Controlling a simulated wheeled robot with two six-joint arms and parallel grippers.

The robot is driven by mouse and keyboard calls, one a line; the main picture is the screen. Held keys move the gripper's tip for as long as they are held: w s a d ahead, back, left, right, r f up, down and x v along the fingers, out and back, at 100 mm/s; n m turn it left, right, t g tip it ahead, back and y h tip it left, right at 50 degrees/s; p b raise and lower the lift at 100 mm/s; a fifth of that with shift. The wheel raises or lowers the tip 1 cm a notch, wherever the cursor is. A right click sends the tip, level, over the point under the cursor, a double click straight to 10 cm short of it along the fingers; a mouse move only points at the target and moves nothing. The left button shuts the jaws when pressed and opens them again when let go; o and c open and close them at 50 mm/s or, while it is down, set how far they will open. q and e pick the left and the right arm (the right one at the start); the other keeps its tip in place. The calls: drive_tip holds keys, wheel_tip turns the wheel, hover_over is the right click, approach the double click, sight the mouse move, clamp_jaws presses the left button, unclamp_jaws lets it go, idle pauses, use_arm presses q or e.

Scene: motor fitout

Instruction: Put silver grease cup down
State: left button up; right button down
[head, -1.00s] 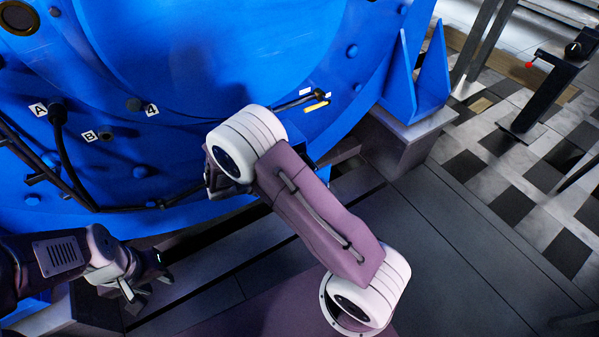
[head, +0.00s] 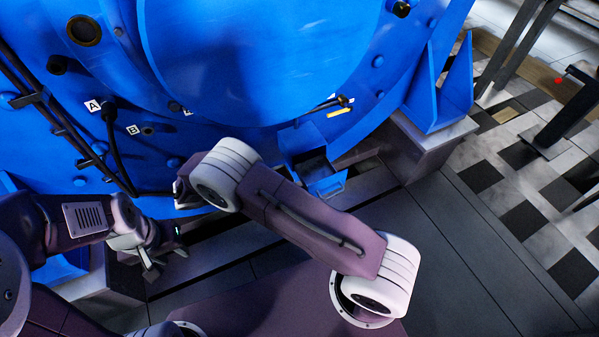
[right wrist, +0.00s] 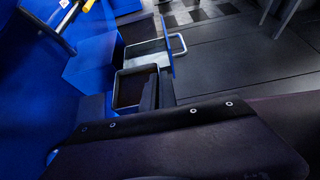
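I cannot make out a silver grease cup in either view. My left gripper (head: 162,257) is at the lower left of the head view, in front of the blue motor housing (head: 250,60). Its fingertips look apart, with nothing visible between them. My right gripper is hidden behind my arm in the head view. In the right wrist view its dark fingers (right wrist: 158,93) lie close together beside a square, light-rimmed compartment (right wrist: 120,74). Whether they hold anything is unclear.
Black cables (head: 118,150) run over the housing at left. A blue bracket (head: 440,90) stands at right. The grey floor (head: 440,240) is clear.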

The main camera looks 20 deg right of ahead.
drive_tip(key=shift+s+a, duration=0.15)
drive_tip(key=shift+a, duration=2)
